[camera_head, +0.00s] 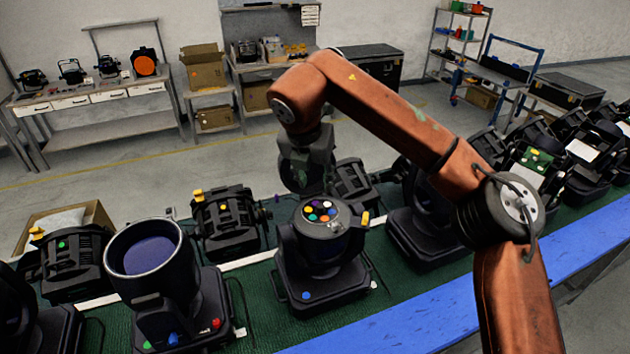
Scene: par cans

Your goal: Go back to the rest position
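My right arm, worn orange, comes in from the lower right and bends down at its elbow. Its dark gripper (303,172) hangs over the far side of the green bench, behind a par can (318,240) with coloured discs on its top. The fingers are dark and blend with the fixtures behind, so I cannot tell whether they are open or shut, or whether they touch anything. My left gripper is not in view.
Black fixtures crowd the green bench (258,318), including a large round-lensed one (150,262) and a flat-topped one (226,222). A blue rail (420,318) runs along the near edge. Shelves, workbenches and boxes stand at the back wall, across open floor.

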